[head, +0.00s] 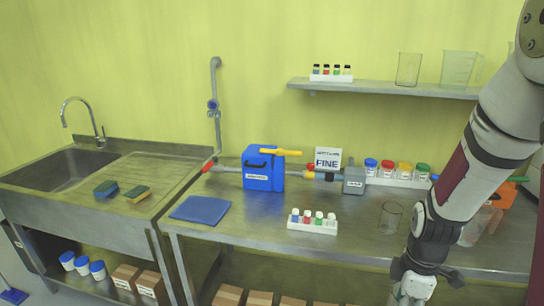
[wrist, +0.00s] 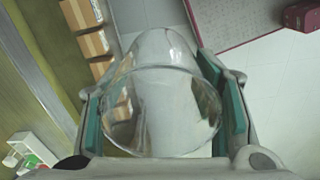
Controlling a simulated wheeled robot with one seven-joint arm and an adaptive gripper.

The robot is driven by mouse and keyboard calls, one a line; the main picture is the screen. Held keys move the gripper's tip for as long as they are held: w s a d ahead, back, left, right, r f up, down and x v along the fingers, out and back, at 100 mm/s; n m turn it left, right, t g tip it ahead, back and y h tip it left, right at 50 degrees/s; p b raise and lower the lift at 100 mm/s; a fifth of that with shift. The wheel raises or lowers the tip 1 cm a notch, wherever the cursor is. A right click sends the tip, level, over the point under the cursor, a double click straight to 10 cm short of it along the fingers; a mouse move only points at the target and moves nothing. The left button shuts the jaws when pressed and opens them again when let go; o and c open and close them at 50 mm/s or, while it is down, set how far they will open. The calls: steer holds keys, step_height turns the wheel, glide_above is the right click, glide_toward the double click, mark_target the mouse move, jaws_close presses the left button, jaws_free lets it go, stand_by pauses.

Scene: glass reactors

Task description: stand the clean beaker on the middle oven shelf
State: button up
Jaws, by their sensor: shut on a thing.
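My gripper (wrist: 158,85) is shut on a clear glass beaker (wrist: 165,112), which sits between its two green-padded fingers in the wrist view. The beaker looks empty and clear, and the floor shows through it. In the head view my gripper (head: 412,288) hangs at the bottom edge, in front of the bench, and its fingertips are cut off by the frame. I cannot make out the held beaker there. The oven and its middle shelf are not recognisable in either view.
A steel bench (head: 260,218) carries a blue pump (head: 263,170), a small vial rack (head: 312,225), a blue mat (head: 200,210) and another glass beaker (head: 390,217). A wall shelf (head: 390,88) holds more glassware. Cardboard boxes (wrist: 95,43) show below in the wrist view, beside open floor (wrist: 255,75).

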steer(key=w+a+m, duration=0.6)
steer(key=w, duration=0.3)
steer(key=w+a+m, duration=0.6)
steer(key=w+m, duration=0.1)
steer(key=w, duration=0.2)
steer(key=shift+f, duration=0.45)
